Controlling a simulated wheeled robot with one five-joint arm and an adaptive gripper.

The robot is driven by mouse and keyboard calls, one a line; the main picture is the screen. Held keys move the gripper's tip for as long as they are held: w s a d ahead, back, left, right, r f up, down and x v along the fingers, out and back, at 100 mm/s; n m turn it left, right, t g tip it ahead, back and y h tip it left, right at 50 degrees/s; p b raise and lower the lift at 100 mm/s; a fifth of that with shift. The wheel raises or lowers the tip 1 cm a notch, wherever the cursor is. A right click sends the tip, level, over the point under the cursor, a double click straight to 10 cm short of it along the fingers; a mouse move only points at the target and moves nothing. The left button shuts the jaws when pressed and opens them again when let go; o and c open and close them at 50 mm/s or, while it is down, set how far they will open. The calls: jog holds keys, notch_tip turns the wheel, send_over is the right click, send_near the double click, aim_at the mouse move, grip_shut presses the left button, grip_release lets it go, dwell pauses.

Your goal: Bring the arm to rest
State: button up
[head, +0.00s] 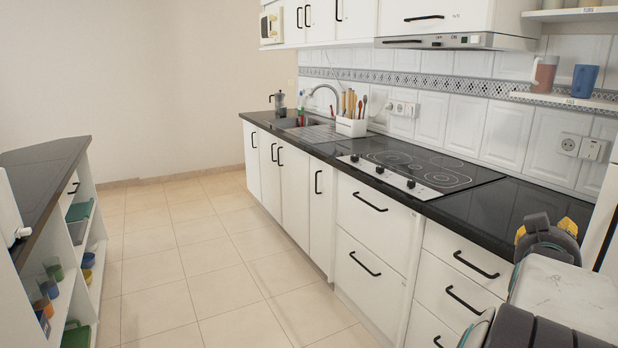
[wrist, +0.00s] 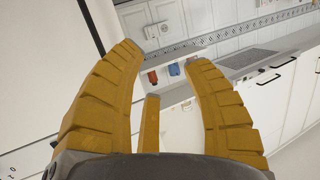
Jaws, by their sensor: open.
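My gripper shows large in the wrist view (wrist: 165,65), with its yellow ridged fingers spread apart and nothing between them. In the head view, yellow tips of my gripper (head: 545,232) show at the lower right, in front of the counter's near end. The gripper looks clear of the counter and the shelf. My arm fills the lower right corner of the head view and hides part of the drawers there.
A dark counter (head: 325,150) with a hob (head: 415,168) and sink (head: 300,122) runs along the right. A shelf (head: 570,100) holds a pitcher (head: 543,75) and blue cup (head: 585,80). An island (head: 40,180) stands left. The tiled floor (head: 190,250) between is clear.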

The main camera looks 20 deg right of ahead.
jog(key=w+a+n+t+y+p, duration=0.1)
jog(key=w+a+n+y+p, duration=0.3)
jog(key=a, duration=0.9)
jog(key=w+a+n+y+p, duration=0.3)
jog(key=w+a+y+p, duration=0.25)
jog(key=a, duration=0.75)
jog(key=s+a+n+g+y+p, duration=0.2)
jog(key=s+a+n+p, duration=0.1)
jog(key=s+a, duration=0.3)
jog(key=s+a+n+g+y+p, duration=0.2)
jog(key=s+a, duration=0.4)
jog(key=a, duration=0.5)
jog(key=y+p, duration=0.1)
jog(key=p, duration=0.1)
jog(key=shift+s+f+n+p, duration=0.15)
jog(key=shift+s+n+p, duration=0.1)
jog(key=shift+n+p, duration=0.15)
